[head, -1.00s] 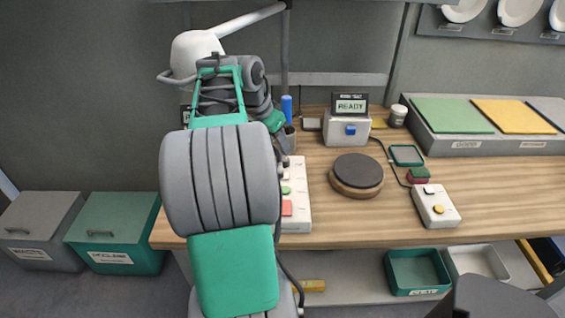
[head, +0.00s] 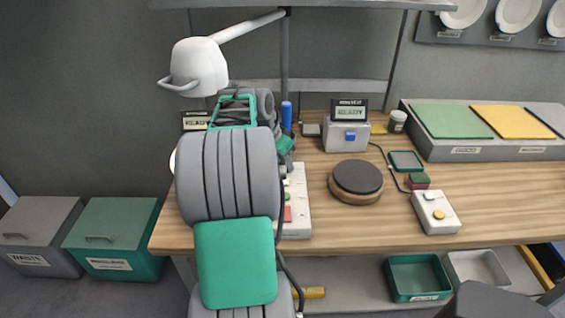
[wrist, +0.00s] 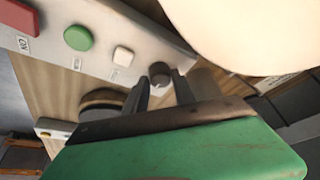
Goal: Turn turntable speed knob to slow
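The white control panel (wrist: 120,38) fills the upper left of the wrist view, with a red square button, a green round button and a white square button. A small dark knob (wrist: 160,72) sits at its right end. My gripper (wrist: 161,86) is open, its two dark fingers pointing at the knob, which shows between the fingertips. Whether the fingers touch it cannot be told. In the head view the panel (head: 297,212) is partly hidden behind my arm, and the knob cannot be made out. The turntable (head: 357,178), a dark disc on a wooden base, stands right of the panel.
A large cream rounded object (wrist: 225,35) is close to the gripper at upper right in the wrist view. A grey box with a READY display (head: 346,135) stands behind the turntable. A small white button box (head: 436,212) lies to the right. A white lamp (head: 198,68) hangs above my arm.

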